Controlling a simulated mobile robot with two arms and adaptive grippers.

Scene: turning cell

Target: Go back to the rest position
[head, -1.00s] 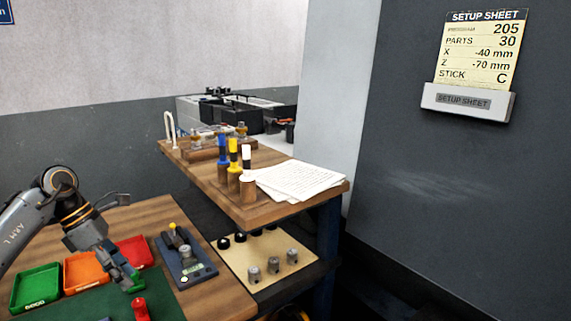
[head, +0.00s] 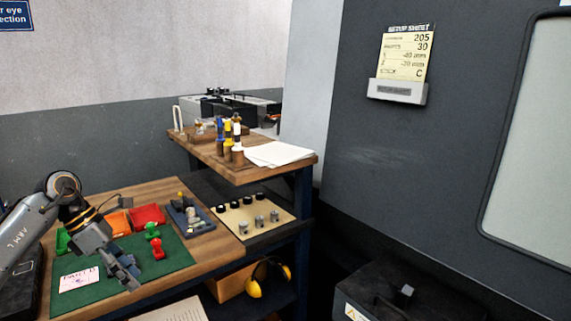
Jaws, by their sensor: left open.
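My left gripper (head: 128,278) is open and empty. It hangs over the green mat (head: 185,262) near its front, pointing down and to the right. A green stamp-like piece (head: 152,231) and a red one (head: 157,250) stand on the mat behind and to the right of the gripper, apart from it. A white card (head: 79,279) with handwriting lies on the mat to the gripper's left. My right gripper is out of view.
Orange (head: 117,222) and red trays (head: 148,215) stand behind the mat, with a green tray partly hidden by my arm. A grey device (head: 188,216) stands to their right. A raised shelf (head: 255,172) holds papers. A dark machine fills the right.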

